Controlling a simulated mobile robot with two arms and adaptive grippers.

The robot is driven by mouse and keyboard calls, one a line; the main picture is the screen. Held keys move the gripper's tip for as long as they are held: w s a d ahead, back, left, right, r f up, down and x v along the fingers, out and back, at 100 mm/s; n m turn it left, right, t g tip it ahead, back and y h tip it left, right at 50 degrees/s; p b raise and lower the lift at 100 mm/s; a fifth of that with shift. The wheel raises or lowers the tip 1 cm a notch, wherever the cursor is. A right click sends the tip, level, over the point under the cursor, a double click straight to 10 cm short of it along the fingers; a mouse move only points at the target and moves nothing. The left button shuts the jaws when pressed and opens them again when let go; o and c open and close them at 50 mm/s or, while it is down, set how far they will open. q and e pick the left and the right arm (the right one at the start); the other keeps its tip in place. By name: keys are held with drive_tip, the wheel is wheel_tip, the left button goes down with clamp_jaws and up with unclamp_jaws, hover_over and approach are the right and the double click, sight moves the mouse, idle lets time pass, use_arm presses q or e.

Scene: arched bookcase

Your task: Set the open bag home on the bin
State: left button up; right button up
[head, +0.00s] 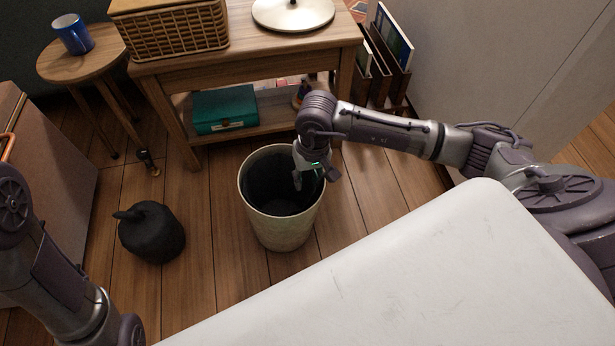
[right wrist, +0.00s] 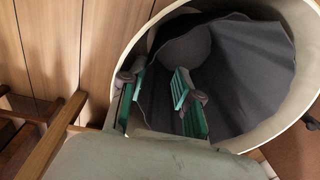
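A pale round bin (head: 281,229) stands upright on the wooden floor in the head view. A dark grey open bag (head: 265,181) lines its inside; in the right wrist view the bag (right wrist: 240,75) hangs in folds within the bin's pale rim (right wrist: 306,92). My right gripper (head: 312,184) is over the right part of the bin's mouth, pointing down. In the right wrist view its two green-padded fingers (right wrist: 162,98) are apart, with nothing clearly held between them. My left arm comes in at the left, but its gripper is out of the picture.
A dark knotted bag (head: 152,234) sits on the floor left of the bin. Behind the bin stands a wooden table (head: 251,67) with a basket on top and a green box (head: 224,111) below. A white surface (head: 420,275) fills the front right.

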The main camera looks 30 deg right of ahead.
wheel_tip(320, 180, up, 30)
drive_tip(key=w+p, duration=0.1)
drive_tip(key=p, duration=2)
drive_tip(key=shift+a+r+n, duration=0.15)
drive_tip(key=shift+a+n, duration=0.2)
drive_tip(key=shift+n, duration=0.05)
drive_tip(key=shift+w, duration=0.1)
